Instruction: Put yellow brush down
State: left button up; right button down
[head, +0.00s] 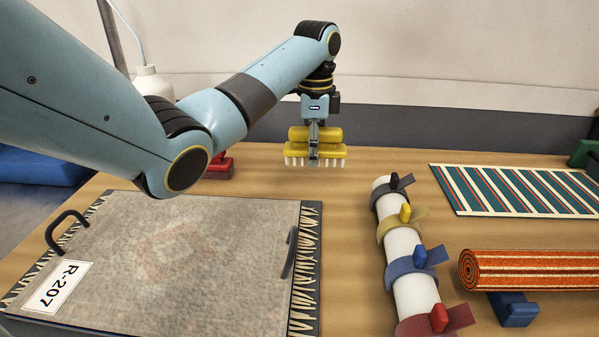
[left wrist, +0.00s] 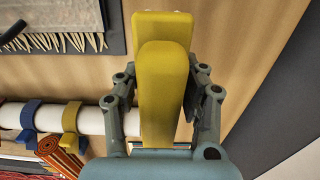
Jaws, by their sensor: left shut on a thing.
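The yellow brush (head: 328,151) has a yellow handle and block with pale bristles pointing down. My left gripper (head: 314,158) is shut on its handle. The brush looks level in the head view, near the back edge of the wooden table (head: 270,175); I cannot tell whether the bristles touch the table. In the left wrist view the brush (left wrist: 160,80) lies between the two fingers (left wrist: 161,100), over bare wood. My right gripper is not in view.
A grey rug labelled R-207 (head: 190,255) lies at left. A white tube with coloured straps (head: 402,245), a rolled orange rug (head: 540,270) and a striped rug (head: 520,188) lie at right. A red object (head: 220,167) stands behind the grey rug. Bare wood shows between rug and tube.

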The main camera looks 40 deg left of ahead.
pick_arm(q)
send_over(299, 178)
notch_tip(299, 178, down, 3)
jog(key=shift+r, duration=0.1)
jog(key=shift+f, duration=1.75)
jog(key=shift+f, duration=0.1)
jog(key=o, duration=1)
jog(key=r, duration=1)
jog(key=shift+w+d+r, duration=0.2)
jog(key=shift+d+r, duration=0.05)
jog(key=shift+r, duration=0.05)
jog(key=shift+f, duration=0.1)
